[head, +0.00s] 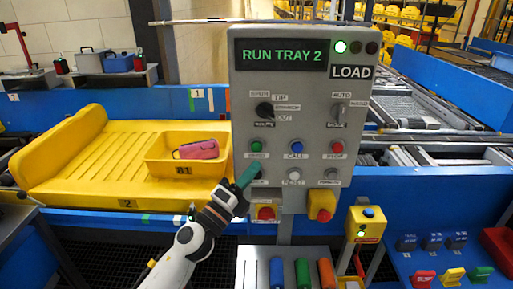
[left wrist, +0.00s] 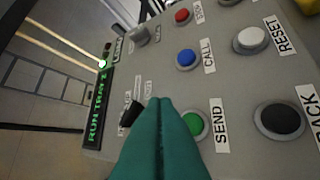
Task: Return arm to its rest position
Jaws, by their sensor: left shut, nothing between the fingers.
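My left gripper (head: 248,176) is in front of the lower left of the grey control panel (head: 300,75), close to the green SEND button (head: 256,146). Its teal fingers (left wrist: 160,135) are shut with nothing between them. In the left wrist view the fingertips overlap the edge of the green SEND button (left wrist: 194,124); I cannot tell if they touch it. The panel screen (head: 282,54) reads RUN TRAY 2, and a green lamp (head: 340,47) is lit above LOAD. My right gripper is not in view.
A yellow tray (head: 100,150) marked 2 lies left of the panel, with a yellow bin (head: 165,168) holding a pink item (head: 198,150). A red-and-yellow knob (head: 321,205) and a yellow button post (head: 366,225) stand below the panel. Colored handles (head: 302,272) stand in front.

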